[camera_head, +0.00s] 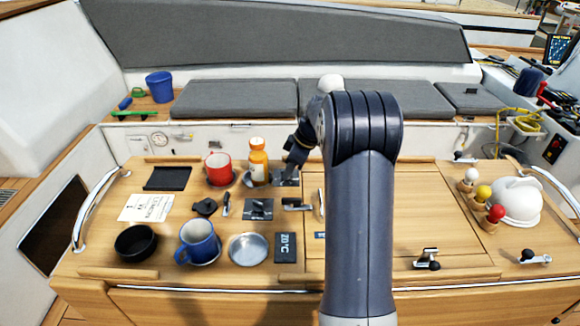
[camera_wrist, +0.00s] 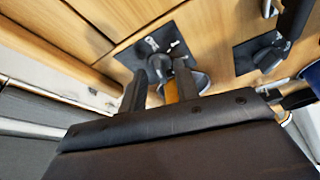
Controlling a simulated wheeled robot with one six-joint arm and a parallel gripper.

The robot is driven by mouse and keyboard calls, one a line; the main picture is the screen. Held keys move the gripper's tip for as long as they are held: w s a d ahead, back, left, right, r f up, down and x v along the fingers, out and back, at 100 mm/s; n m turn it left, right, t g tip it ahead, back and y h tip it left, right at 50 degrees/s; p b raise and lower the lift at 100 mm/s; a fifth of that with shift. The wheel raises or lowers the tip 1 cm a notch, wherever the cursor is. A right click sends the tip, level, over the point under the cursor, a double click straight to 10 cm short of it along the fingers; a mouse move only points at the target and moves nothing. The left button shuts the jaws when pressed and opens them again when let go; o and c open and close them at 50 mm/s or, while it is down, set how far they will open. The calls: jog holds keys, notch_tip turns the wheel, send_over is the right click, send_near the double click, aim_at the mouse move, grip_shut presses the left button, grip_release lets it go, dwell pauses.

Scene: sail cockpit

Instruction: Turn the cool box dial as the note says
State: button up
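A second dark plate with a black dial (camera_wrist: 267,57) is to the right, and a similar plate (camera_head: 258,209) shows in the head view. Which dial is the cool box's is unclear. A white note (camera_head: 145,207) lies at left, its writing too small to read.
The orange bottle (camera_head: 258,162) and red mug (camera_head: 218,168) stand close by my gripper. A blue mug (camera_head: 198,242), black bowl (camera_head: 135,243), metal dish (camera_head: 248,249) and dark sign (camera_head: 286,247) are nearer. The right-hand hatch boards (camera_head: 450,215) are mostly clear.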

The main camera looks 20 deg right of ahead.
jog(key=shift+c, duration=0.2)
grip_shut()
dwell(0.5)
jog(key=shift+s+a+f+m+t+b, duration=0.15)
jog(key=shift+m+t+b, duration=0.15)
jog(key=shift+m+b, duration=0.7)
jog(key=shift+m+h+b, duration=0.4)
jog(key=shift+m+b, duration=0.1)
jog(key=shift+m, duration=0.4)
jog(key=m, duration=0.2)
jog(key=m+h, duration=0.1)
jog(key=m, duration=0.1)
jog(key=m+t+h, duration=0.1)
jog(key=shift+a+m+b, duration=0.3)
jog(key=shift+m, duration=0.1)
jog(key=shift+o, duration=0.2)
grip_release()
jog(key=shift+s, duration=0.1)
